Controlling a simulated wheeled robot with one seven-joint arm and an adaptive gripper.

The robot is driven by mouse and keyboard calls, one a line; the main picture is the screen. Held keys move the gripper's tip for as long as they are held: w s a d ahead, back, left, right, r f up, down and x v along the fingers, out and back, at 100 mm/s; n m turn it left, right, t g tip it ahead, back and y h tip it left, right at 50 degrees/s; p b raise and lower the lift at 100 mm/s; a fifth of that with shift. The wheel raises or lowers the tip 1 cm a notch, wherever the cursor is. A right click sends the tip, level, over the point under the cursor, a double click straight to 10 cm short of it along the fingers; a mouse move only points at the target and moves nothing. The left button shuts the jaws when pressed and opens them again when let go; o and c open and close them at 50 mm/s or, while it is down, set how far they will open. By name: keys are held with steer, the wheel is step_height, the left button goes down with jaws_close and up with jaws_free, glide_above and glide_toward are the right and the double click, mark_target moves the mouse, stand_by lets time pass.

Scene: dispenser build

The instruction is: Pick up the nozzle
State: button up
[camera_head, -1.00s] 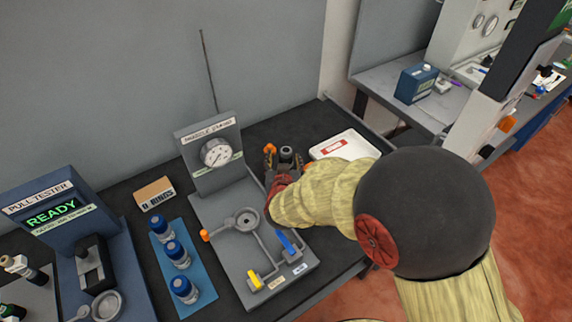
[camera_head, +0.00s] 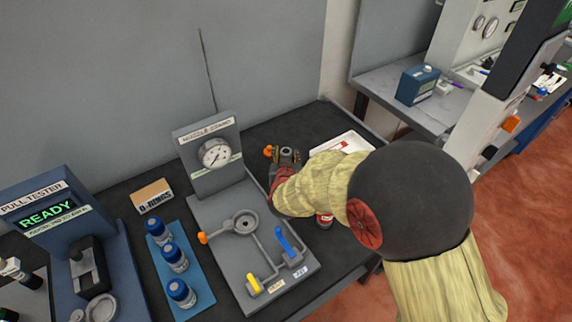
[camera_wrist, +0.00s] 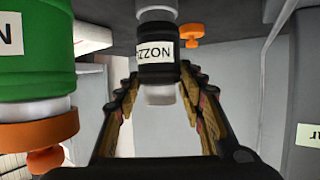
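The nozzle (camera_wrist: 156,62) is a black, labelled cylinder with pale ends, central in the wrist view; part of its label is cut off. It lies between the two fingertips of my gripper (camera_wrist: 158,80), with what looks like a narrow gap at each side. The fingers look open, and I see no clear grip. In the head view, my gripper (camera_head: 284,163) is at the back right of the nozzle stand (camera_head: 206,160), low over the dark bench. A dark round top (camera_head: 287,153) shows there among the fingers; my sleeve hides the rest.
A green labelled cylinder with an orange collar (camera_wrist: 38,75) stands close at left in the wrist view. A red labelled item (camera_head: 325,220) sits beside my sleeve. A white tray (camera_head: 350,138) lies behind. Blue-capped bottles (camera_head: 175,257) stand left of the stand.

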jaws_close()
stand_by(0.6)
steer(key=shift+w+r, duration=0.1)
steer(key=shift+r, duration=0.05)
